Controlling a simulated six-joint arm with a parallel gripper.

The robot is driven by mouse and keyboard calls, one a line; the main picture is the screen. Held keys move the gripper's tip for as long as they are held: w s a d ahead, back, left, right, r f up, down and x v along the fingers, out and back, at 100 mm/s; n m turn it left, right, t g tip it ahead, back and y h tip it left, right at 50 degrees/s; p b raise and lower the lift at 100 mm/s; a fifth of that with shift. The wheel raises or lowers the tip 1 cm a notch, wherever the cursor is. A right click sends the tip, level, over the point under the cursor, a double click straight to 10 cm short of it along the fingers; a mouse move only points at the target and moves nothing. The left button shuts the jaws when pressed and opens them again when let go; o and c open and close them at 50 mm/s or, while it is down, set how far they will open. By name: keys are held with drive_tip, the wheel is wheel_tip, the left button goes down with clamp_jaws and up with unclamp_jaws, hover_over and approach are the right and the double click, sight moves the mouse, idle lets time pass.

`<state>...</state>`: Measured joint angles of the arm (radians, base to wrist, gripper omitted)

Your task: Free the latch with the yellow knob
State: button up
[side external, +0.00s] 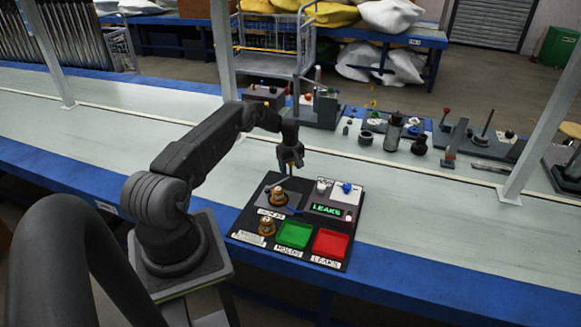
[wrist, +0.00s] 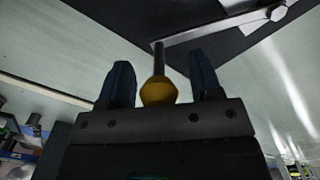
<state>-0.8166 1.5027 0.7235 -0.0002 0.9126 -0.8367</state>
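The yellow knob (wrist: 158,92) shows in the wrist view on the end of a dark rod, which meets a grey latch bar (wrist: 215,30). My gripper (wrist: 163,82) is open, with one dark finger on each side of the knob and a visible gap at least on the right. The knob is too small or hidden to make out in the side view.
Several tools and bottles stand behind on the bench.

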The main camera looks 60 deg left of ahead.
wheel_tip(320, 180, up, 14)
idle(0.6)
drive_tip(key=shift+f, duration=0.1)
